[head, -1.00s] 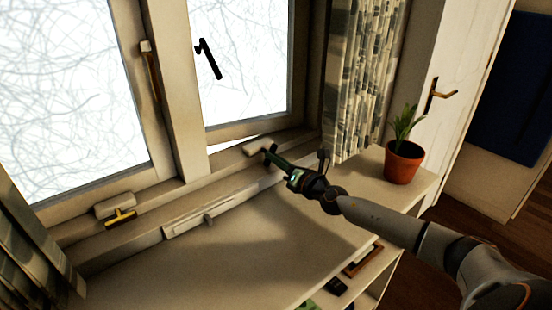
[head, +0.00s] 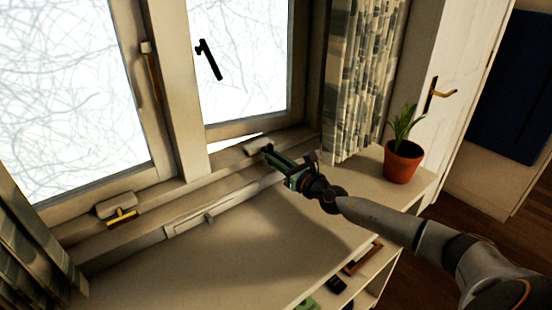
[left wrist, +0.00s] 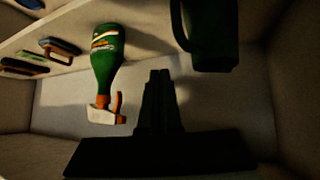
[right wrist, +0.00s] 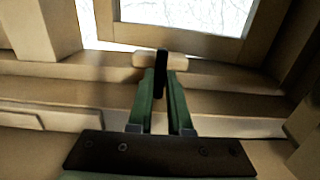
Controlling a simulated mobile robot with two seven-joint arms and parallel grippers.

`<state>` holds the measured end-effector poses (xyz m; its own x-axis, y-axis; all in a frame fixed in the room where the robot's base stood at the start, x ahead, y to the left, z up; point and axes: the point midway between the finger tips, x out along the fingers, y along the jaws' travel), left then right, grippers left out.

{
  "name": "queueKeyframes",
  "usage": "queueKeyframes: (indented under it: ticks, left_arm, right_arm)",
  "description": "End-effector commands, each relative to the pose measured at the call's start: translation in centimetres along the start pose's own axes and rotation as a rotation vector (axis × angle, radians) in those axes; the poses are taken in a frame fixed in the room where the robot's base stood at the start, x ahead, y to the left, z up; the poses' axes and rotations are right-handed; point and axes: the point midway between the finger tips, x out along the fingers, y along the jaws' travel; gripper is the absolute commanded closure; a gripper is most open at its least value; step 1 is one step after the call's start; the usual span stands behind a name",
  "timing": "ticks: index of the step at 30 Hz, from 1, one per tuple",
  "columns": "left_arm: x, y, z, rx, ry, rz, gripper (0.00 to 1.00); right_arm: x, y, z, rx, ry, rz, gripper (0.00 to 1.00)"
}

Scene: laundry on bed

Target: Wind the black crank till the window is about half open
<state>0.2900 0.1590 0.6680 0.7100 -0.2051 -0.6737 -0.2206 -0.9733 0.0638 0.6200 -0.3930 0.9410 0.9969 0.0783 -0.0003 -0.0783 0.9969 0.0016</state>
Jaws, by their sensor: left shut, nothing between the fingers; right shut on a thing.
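The black crank (right wrist: 160,68) stands upright between my right fingertips, in front of a pale housing (right wrist: 150,60) on the sill. My right gripper (head: 270,153) is shut on the crank; its green fingers also show in the right wrist view (right wrist: 160,80). The crank's base is hidden behind the fingers. The right window sash (head: 240,125) stands slightly open, with a narrow bright wedge along its bottom edge. My left gripper (left wrist: 160,78) is shut and empty, away from the window, facing a shelf space.
A potted plant (head: 403,162) stands right of my right arm by the patterned curtain (head: 362,75). A brass crank (head: 122,217) is at the left window. The top (head: 220,265) below the sill is mostly clear. A green spray bottle (left wrist: 105,60) and green mug (left wrist: 212,35) are near my left gripper.

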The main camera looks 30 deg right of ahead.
Motion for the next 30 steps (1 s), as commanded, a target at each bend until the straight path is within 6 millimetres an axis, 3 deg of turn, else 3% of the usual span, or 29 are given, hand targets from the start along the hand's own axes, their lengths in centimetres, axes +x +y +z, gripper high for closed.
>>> queueKeyframes:
  ticks: [11, 12, 19, 30]
  left_arm:
    - [0.09, -0.07, -0.13, 0.0, 0.002, -0.001, 1.0]
    - [0.09, -0.07, -0.13, 0.0, 0.002, -0.001, 1.0]
    - [0.1, -0.06, -0.12, 0.0, 0.0, -0.001, 1.0]
    - [0.08, -0.02, -0.16, 0.0, 0.0, 0.0, 1.0]
  right_arm:
    - [0.0, -0.01, -0.03, -0.003, 0.0, 0.0, 1.0]
    - [0.0, -0.01, -0.03, -0.003, 0.0, 0.0, 0.78]
    - [0.0, 0.0, -0.02, -0.002, 0.0, 0.0, 0.53]
    - [-0.59, -0.03, -0.06, -0.002, 0.001, 0.0, 0.53]
